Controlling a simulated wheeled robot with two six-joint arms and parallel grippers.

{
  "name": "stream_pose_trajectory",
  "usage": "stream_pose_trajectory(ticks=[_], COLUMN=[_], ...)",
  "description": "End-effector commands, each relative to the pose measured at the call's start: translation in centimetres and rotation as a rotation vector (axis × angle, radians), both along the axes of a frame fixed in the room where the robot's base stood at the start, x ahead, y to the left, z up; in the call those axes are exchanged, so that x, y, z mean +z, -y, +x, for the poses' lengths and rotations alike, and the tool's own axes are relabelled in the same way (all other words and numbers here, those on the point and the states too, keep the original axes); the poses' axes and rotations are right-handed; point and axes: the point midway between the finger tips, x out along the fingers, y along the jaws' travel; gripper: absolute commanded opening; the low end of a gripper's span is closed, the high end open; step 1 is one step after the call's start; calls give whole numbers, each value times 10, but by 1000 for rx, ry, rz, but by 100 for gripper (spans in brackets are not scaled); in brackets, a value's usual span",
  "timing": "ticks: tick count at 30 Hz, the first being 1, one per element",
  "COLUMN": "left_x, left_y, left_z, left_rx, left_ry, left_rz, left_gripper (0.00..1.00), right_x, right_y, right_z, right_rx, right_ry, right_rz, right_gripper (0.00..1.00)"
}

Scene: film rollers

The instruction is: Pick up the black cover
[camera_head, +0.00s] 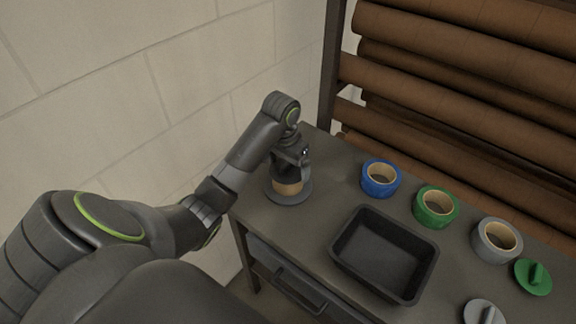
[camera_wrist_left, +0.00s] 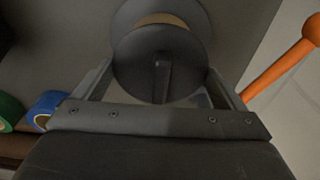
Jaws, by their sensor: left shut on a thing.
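The black cover (camera_wrist_left: 140,65) is a round dark disc with a raised ridge handle across its middle. In the left wrist view it lies in front of a tan roll core (camera_wrist_left: 163,19) and another dark disc. My left gripper (camera_head: 291,168) is shut on the cover, its fingers showing at either side of the disc in the wrist view. In the head view the gripper points down over the tan core (camera_head: 287,188), which stands on a dark round base (camera_head: 290,198) at the table's left corner. The cover is mostly hidden by the gripper there. My right gripper is not in view.
A black tray (camera_head: 338,252) sits mid-table. Blue (camera_head: 370,186), green (camera_head: 425,212) and grey (camera_head: 486,246) tape rolls stand along the back. Green (camera_head: 527,283) and grey (camera_head: 474,315) covers lie at right. An orange rod (camera_wrist_left: 283,68) shows in the wrist view.

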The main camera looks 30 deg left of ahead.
Motion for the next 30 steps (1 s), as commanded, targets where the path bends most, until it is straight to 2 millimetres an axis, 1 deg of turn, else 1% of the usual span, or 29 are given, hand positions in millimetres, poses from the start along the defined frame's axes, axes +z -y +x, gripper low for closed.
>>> stream_pose_trajectory(ticks=[5, 6, 11, 18, 24, 30], left_x=[22, 30, 49, 82, 99, 106], left_y=[0, 0, 0, 0, 0, 0], left_z=[1, 1, 1, 1, 1, 1], left_rx=[-1, -1, 0, 0, 0, 0], left_ry=[5, 6, 3, 3, 3, 3], left_rz=[2, 3, 1, 1, 0, 0], left_gripper=[68, 68, 68, 68, 68, 68], right_x=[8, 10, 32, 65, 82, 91], right_y=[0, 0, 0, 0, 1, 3], right_z=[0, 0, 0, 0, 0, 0], right_rx=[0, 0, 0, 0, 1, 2], right_ry=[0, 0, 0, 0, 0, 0], right_rz=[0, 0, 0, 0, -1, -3], right_gripper=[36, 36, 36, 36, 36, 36])
